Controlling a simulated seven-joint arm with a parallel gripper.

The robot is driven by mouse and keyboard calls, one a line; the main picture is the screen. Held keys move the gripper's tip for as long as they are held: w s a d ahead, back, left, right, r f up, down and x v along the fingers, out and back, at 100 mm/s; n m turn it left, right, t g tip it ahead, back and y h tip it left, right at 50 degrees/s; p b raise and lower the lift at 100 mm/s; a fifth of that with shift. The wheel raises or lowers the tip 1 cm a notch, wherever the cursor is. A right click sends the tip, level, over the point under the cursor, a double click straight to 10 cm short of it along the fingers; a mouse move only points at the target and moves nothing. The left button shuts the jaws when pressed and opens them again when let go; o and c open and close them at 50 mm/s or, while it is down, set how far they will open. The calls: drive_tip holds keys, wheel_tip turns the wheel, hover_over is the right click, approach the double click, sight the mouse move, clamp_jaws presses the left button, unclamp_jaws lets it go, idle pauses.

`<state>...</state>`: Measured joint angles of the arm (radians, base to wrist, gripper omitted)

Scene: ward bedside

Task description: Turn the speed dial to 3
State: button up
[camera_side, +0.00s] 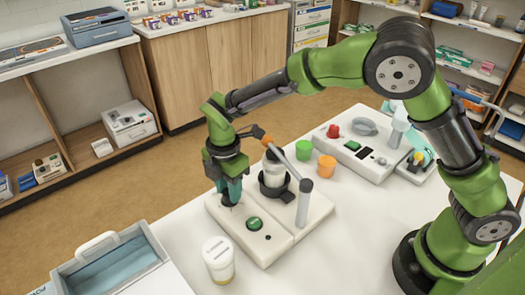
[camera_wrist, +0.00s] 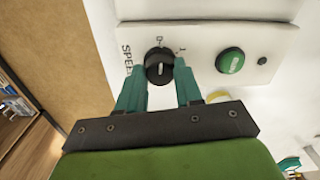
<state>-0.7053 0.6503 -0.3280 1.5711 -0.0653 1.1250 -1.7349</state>
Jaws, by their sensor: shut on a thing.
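The speed dial (camera_wrist: 158,66) is a round black knob with a white pointer line, set in a white panel beside the printed word SPEED. The wrist view shows marks that look like 0 and 1 above it; other marks are hidden or unreadable. My gripper (camera_wrist: 159,76) has one teal finger on each side of the dial and is shut on it. In the side view my gripper (camera_side: 230,197) points down at the left part of the white machine (camera_side: 285,248), hiding the dial there. A green button (camera_wrist: 230,61) sits right of the dial.
A clear vessel in a black holder (camera_side: 273,178) and a grey-capped post (camera_side: 304,203) stand close to my gripper. A white-lidded jar (camera_side: 218,260) is in front. Green (camera_side: 304,150) and orange (camera_side: 326,166) cups and another device (camera_side: 365,152) stand behind. An open bin (camera_side: 110,262) is front left.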

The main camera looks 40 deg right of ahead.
drive_tip(key=m, duration=0.4)
drive_tip(key=shift+r, duration=0.1)
drive_tip(key=m, duration=0.4)
drive_tip(key=shift+m, duration=0.4)
drive_tip(key=m, duration=0.4)
drive_tip(key=shift+m, duration=0.3)
drive_tip(key=m, duration=1.2)
drive_tip(key=shift+m, duration=0.3)
drive_tip(key=m, duration=0.4)
drive_tip(key=shift+m, duration=2.2)
